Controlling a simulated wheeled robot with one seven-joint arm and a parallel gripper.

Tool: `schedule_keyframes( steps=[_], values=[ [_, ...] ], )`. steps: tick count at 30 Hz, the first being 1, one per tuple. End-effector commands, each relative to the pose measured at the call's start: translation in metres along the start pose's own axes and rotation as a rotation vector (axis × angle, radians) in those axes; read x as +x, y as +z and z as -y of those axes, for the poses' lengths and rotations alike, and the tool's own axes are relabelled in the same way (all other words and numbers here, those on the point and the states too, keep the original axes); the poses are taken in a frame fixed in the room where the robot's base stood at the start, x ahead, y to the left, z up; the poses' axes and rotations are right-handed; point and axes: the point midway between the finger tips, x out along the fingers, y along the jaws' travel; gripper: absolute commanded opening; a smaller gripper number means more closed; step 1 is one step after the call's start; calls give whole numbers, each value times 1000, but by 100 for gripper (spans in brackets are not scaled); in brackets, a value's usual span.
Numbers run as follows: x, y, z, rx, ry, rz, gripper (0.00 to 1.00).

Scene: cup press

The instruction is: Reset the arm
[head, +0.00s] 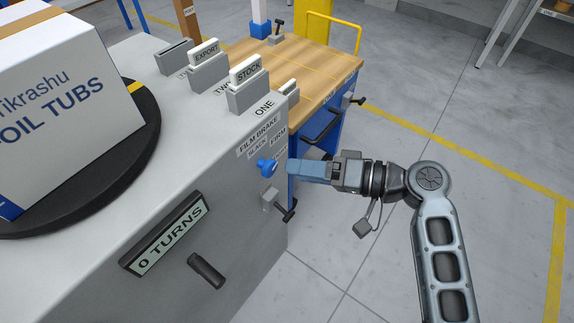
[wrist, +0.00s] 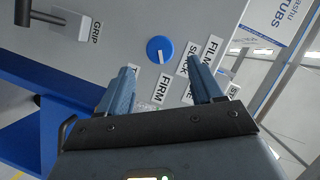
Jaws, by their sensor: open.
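My gripper (head: 291,167) is open and empty. It is level with a blue knob (head: 267,167) on the side of the grey machine (head: 235,235), its fingertips a little short of it. In the wrist view, the knob (wrist: 160,49) shows just beyond the gap between my two blue fingers (wrist: 160,77). A white mark on the knob points down in that picture, roughly toward the FIRM label (wrist: 161,89). The SLACK label (wrist: 188,60) and a partly hidden label stand to either side. The knob and the fingers look apart.
A white carton (head: 60,115) stands on a black turntable (head: 140,160). A lever (head: 288,211) at a GRIP label (wrist: 95,32) sits below the knob. A 0 TURNS display (head: 168,234) and a dark handle (head: 206,270) are on the machine. A wooden-topped bench (head: 310,65) stands behind. Floor at right is clear.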

Motion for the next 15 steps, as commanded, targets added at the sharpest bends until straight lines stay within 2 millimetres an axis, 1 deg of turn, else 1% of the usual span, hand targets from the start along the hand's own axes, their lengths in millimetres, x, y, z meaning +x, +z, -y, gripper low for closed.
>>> schedule_keyframes(
  steps=[1, 3, 6, 15],
  values=[
    [-7, 0, 0, 1, 0, -1, 66],
    [-14, 0, 0, 1, 0, -1, 66],
    [-20, 0, 0, 0, -1, 0, 66],
    [-22, 0, 0, 0, -1, 0, 66]
  ],
)
